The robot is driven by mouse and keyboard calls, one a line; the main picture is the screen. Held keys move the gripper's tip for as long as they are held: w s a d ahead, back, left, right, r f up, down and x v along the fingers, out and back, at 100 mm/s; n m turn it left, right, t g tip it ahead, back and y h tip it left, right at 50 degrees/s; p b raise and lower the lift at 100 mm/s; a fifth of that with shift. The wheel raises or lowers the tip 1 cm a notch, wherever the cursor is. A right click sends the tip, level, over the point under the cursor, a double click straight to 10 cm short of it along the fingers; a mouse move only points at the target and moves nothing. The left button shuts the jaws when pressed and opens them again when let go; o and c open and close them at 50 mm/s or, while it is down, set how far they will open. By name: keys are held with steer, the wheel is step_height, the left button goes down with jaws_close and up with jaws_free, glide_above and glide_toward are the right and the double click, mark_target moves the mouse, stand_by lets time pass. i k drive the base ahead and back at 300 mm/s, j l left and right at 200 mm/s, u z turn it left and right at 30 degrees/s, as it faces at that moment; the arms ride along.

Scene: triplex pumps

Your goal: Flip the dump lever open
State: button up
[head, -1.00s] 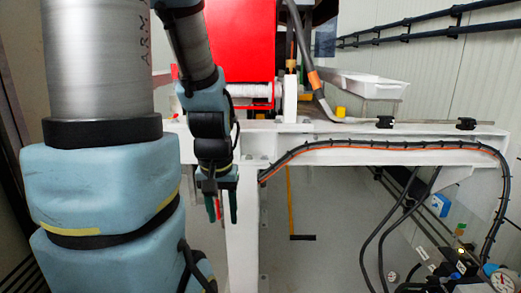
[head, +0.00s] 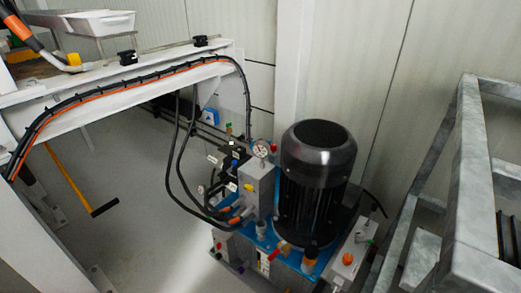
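A hydraulic power unit with a black motor (head: 317,180) stands on the floor right of centre. Beside the motor is a grey valve block (head: 262,190) with a round gauge (head: 261,149) on top. A small red handle (head: 279,248) shows low in front of the motor. A yellow bar with a black end (head: 103,207) hangs under the white frame at left. No label shows which part is the dump lever, and I cannot tell its position. My gripper is not in view now.
A white steel frame (head: 130,82) with black and orange hoses runs across the upper left. A galvanised metal frame (head: 466,190) stands close at right. A grey box with a red button (head: 347,258) is near the motor. Open floor (head: 125,160) lies left of the unit.

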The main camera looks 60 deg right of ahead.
mark_target(274, 255)
steer(key=z, duration=1.75)
